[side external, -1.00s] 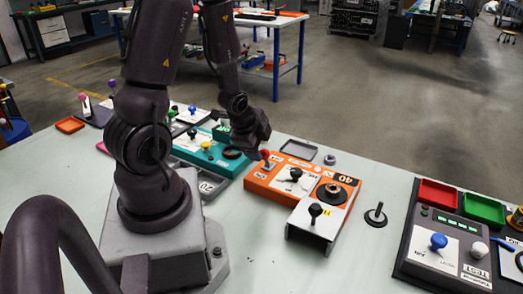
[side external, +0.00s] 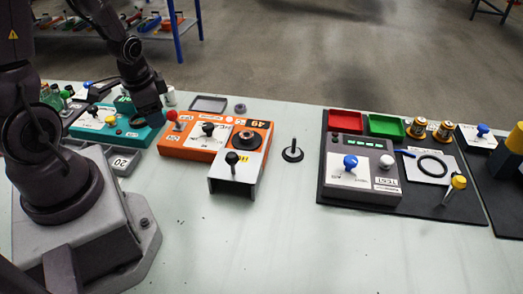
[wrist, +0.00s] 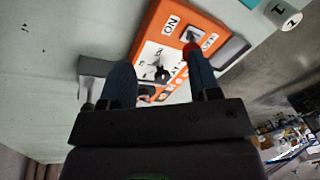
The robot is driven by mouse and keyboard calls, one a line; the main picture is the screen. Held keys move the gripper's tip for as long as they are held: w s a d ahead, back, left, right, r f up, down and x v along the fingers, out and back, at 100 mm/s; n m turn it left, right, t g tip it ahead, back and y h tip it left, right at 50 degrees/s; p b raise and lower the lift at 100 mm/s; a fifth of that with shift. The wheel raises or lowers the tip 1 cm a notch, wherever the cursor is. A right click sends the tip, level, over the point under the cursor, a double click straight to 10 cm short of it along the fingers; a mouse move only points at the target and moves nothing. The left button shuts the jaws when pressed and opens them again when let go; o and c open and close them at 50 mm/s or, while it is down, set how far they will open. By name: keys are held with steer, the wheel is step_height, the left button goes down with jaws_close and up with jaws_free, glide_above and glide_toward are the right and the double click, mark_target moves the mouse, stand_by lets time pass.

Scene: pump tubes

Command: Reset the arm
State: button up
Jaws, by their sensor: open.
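My gripper (side external: 151,113) hangs at the end of my bent arm, above the gap between the teal station and the orange station (side external: 203,152). In the wrist view my gripper (wrist: 160,77) has its two blue fingers apart with nothing held between them. Past them lies the orange station (wrist: 151,27), with a black knob (wrist: 162,74) showing between the fingers. A red knob (wrist: 190,48) shows beside the right finger; in the side view the red knob (side external: 172,115) is just right of my gripper. I cannot tell the exact gap.
The teal station (side external: 142,137) stands left of the orange one. A black plunger-like part (side external: 292,154) stands alone on the table. A grey test station (side external: 345,190) on a black mat, with a red tray (side external: 346,122) and a green tray (side external: 386,125), is to the right. The front table is clear.

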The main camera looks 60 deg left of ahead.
steer(key=d+r+t+h, duration=0.1)
steer(key=d+r+t, duration=0.1)
steer(key=d+r, duration=0.6)
steer(key=d+r+n+t, duration=0.1)
steer(key=d+r+t, duration=0.1)
steer(key=d+r, duration=0.6)
step_height(320, 180, up, 5)
steer(key=shift+s+d+r+h, duration=0.15)
steer(key=shift+s+d+h, duration=0.15)
steer(key=shift+s+h, duration=0.1)
